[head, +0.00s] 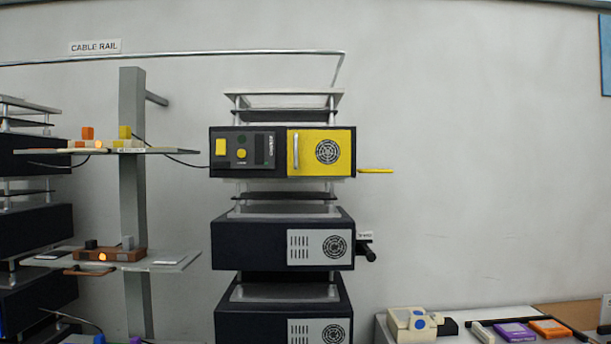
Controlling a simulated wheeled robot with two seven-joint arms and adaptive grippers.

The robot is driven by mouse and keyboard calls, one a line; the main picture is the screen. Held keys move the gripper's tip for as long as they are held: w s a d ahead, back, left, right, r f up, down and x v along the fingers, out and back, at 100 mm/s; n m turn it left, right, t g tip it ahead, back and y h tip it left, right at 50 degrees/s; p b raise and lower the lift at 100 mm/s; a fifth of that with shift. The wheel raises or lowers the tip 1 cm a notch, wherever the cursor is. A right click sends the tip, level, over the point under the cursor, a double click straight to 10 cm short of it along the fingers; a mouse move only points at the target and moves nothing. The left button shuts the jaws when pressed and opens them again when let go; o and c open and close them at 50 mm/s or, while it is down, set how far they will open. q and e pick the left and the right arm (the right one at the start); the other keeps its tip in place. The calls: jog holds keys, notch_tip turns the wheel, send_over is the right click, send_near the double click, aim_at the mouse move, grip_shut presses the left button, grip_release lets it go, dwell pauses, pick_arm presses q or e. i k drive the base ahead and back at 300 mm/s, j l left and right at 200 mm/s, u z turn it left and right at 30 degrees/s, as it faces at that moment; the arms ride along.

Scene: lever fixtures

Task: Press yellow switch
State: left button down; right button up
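Several yellow parts could be the yellow switch, and I cannot tell which is meant. A yellow upright block (125,132) stands on the upper glass shelf at left, beside an orange block (87,133). The top dark box (282,130) carries a yellow rectangular piece (221,146) and a round yellow button (242,154) on its control panel. A flat yellow lever (376,171) sticks out from its lower right side. Neither of my grippers shows in the head view.
A grey post (132,200) carries the glass shelves; the lower one holds a brown switch base (110,255) with grey blocks. More dark boxes (260,244) are stacked below. A table at lower right holds a cream device (411,322) and purple and orange items. A thin cable rail crosses above.

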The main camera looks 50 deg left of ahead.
aim_at(220, 144)
jog(key=u, duration=2)
